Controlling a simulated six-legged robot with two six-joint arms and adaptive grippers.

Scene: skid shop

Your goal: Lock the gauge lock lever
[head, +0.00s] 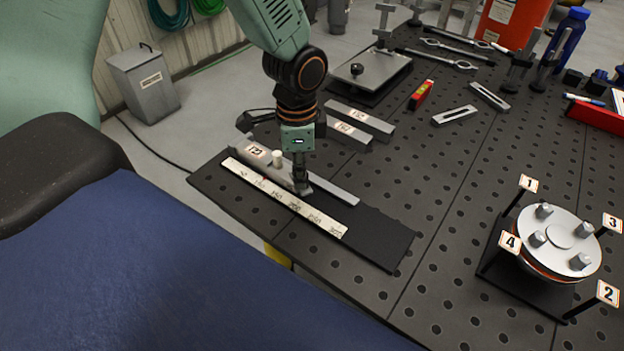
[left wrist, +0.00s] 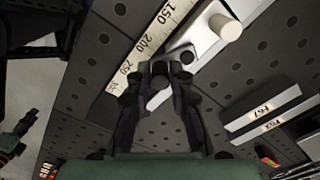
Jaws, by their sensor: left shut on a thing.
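The gauge has a white scale (head: 285,198) with printed numbers and a grey bar (head: 335,188) lying along it on a dark base at the table's left edge. A white cylindrical knob (head: 277,158) stands up from the bar; it also shows in the left wrist view (left wrist: 226,28). My left gripper (head: 302,186) points down at the bar beside the scale. In the left wrist view its fingertips (left wrist: 160,76) are closed on a small dark piece, apparently the gauge lock lever, mostly hidden between them.
Labelled grey bars (head: 350,130) lie just behind the gauge. A flange with numbered tags (head: 560,240) stands at right. A red level (head: 421,95), slotted plates and clamps lie farther back. The perforated table between gauge and flange is clear.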

